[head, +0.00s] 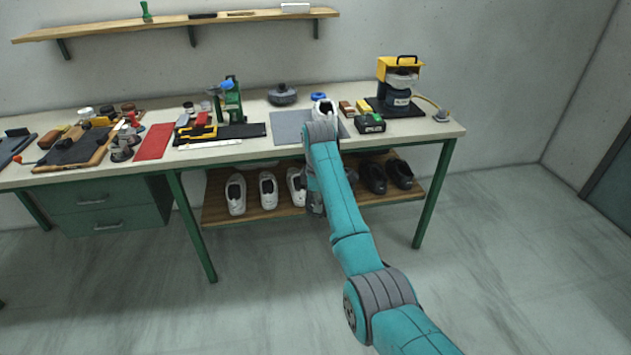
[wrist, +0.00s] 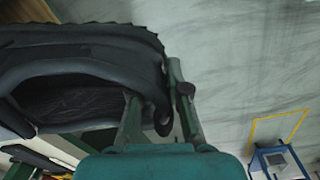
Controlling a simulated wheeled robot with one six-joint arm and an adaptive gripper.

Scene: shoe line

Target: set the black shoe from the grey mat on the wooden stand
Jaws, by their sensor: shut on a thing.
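A black shoe (wrist: 80,58) with a ridged sole fills the upper left of the wrist view. My gripper (wrist: 158,98) is shut on the shoe's edge at one end, with a finger on each side of its wall. In the head view my arm covers most of the gripper and I cannot make out the held shoe. I cannot make out a separate wooden stand in either view.
Under the bench, a wooden shelf (head: 255,210) holds several white shoes (head: 268,190) and black shoes (head: 373,178). The floor right of the bench is clear.

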